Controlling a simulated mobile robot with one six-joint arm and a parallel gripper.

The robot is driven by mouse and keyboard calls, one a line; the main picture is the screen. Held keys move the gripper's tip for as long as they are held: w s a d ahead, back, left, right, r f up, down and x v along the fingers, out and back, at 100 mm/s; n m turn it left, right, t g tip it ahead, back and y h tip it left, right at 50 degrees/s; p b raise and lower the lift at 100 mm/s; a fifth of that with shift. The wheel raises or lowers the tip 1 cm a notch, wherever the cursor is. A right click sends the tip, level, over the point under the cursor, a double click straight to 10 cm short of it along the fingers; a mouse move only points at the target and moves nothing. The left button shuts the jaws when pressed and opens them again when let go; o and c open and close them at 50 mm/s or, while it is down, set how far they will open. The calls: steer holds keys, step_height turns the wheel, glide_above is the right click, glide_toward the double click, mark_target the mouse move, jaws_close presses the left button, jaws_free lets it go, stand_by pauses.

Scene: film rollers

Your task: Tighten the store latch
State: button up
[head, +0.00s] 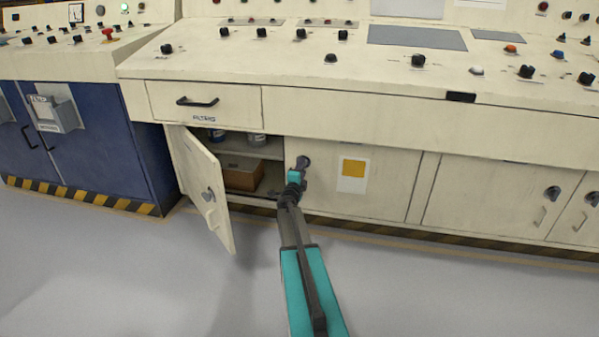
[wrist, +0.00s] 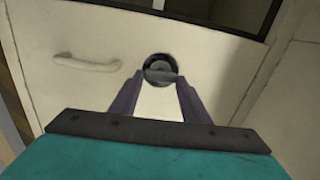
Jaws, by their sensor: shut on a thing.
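The latch (wrist: 160,64), a dark round knob on a cream door, sits between the fingertips of my gripper (wrist: 158,80) in the wrist view. My gripper is shut on it, one dark finger on each side. In the head view, my gripper (head: 302,165) is at the upper left corner of the closed cabinet door (head: 385,190) with a yellow label, and it largely hides the latch. A pale bar handle (wrist: 87,63) is on the same door in the wrist view.
Left of my gripper, a cabinet door (head: 200,180) stands open, with a dark latch on it. A brown box (head: 242,176) and small containers stand on the shelves inside. A drawer (head: 225,104) is shut above. The grey floor in front is clear.

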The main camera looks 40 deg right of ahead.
steer(key=shift+s+d, duration=0.25)
steer(key=shift+s, duration=0.05)
steer(key=o, duration=1)
steer(key=shift+w, duration=0.1)
steer(key=shift+o, duration=0.2)
steer(key=shift+a, duration=0.15)
steer(key=shift+w, duration=0.1)
steer(key=shift+a, duration=0.2)
steer(key=p+v, duration=0.4)
steer(key=v, duration=0.9)
steer(key=shift+s+a, duration=0.15)
steer(key=shift+s, duration=0.1)
steer(key=shift+s, duration=0.1)
